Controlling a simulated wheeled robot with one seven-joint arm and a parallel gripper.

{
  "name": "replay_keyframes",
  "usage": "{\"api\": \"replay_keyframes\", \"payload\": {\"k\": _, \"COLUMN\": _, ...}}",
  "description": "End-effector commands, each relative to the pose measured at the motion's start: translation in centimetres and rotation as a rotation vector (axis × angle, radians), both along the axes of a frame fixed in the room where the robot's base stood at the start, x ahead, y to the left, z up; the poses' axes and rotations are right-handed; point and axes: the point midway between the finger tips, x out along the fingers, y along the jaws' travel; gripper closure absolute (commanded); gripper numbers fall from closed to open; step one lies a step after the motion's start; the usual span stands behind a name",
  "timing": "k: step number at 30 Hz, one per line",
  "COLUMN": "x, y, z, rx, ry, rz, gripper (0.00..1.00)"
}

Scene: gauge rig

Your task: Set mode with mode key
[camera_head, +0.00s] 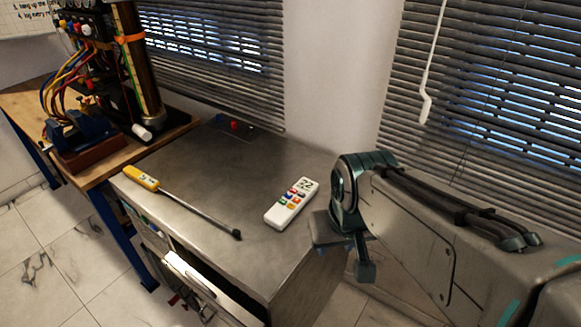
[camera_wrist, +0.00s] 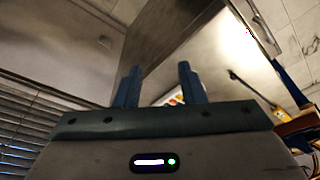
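A white remote (camera_head: 291,203) with a small display reading about 22 and several coloured keys lies face up on the grey cabinet top (camera_head: 235,170). The key labels are too small to read, so I cannot tell which is the mode key. My gripper (camera_head: 345,256) is right of the remote, near the cabinet's right edge, and apart from it. In the wrist view my gripper's two fingers (camera_wrist: 157,78) stand apart with nothing held. Part of the remote (camera_wrist: 174,97) shows between them, partly hidden by the right finger.
A yellow probe tool (camera_head: 142,178) with a long dark rod lies left of the remote. A wooden bench (camera_head: 90,175) with a wired rig (camera_head: 95,80) stands at the left. Blinds (camera_head: 490,80) hang behind. The cabinet top around the remote is mostly clear.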

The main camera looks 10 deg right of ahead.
Motion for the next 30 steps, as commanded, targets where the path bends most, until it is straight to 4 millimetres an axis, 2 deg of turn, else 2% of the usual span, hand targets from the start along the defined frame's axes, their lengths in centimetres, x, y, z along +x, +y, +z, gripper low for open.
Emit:
{"api": "replay_keyframes", "payload": {"k": 2, "x": 0.0, "y": 0.0, "z": 0.0, "rx": 0.0, "ry": 0.0, "rz": 0.0, "gripper": 0.64}}
{"api": "replay_keyframes", "payload": {"k": 5, "x": 0.0, "y": 0.0, "z": 0.0, "rx": 0.0, "ry": 0.0, "rz": 0.0, "gripper": 0.89}}
{"api": "replay_keyframes", "payload": {"k": 6, "x": 0.0, "y": 0.0, "z": 0.0, "rx": 0.0, "ry": 0.0, "rz": 0.0, "gripper": 1.0}}
{"api": "replay_keyframes", "payload": {"k": 30, "x": 0.0, "y": 0.0, "z": 0.0, "rx": 0.0, "ry": 0.0, "rz": 0.0, "gripper": 1.0}}
